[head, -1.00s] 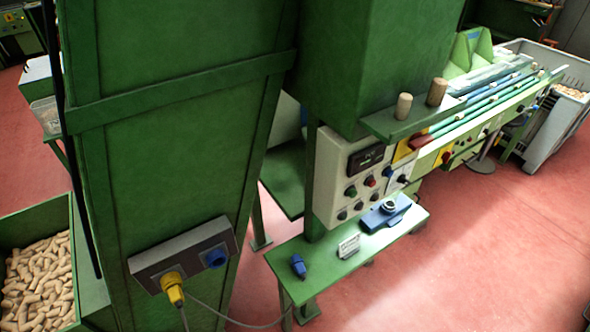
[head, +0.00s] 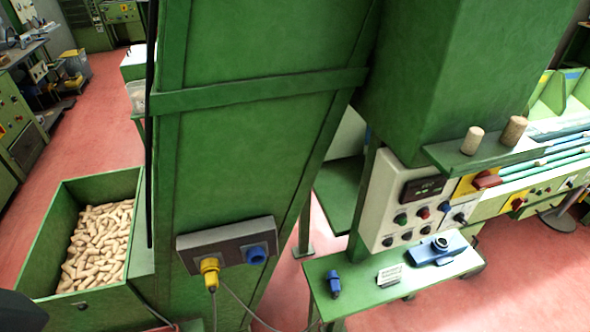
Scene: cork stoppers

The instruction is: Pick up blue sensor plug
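The blue sensor plug (head: 334,284) stands on the left part of a small green shelf (head: 350,305), below the control panel. A grey socket box (head: 228,243) on the green machine wall holds a yellow plug (head: 210,272) with a grey cable hanging from it. A blue socket (head: 256,255) sits beside the yellow plug. Neither gripper can be made out in the head view. A dark shape at the lower left edge may be part of my arm.
A small white label (head: 390,275) and a blue device (head: 437,249) share the shelf with the plug. The control panel (head: 405,208) rises behind. A green bin (head: 70,200) of corks stands at left. Two corks stand on a ledge (head: 480,160). Red floor lies open at lower right.

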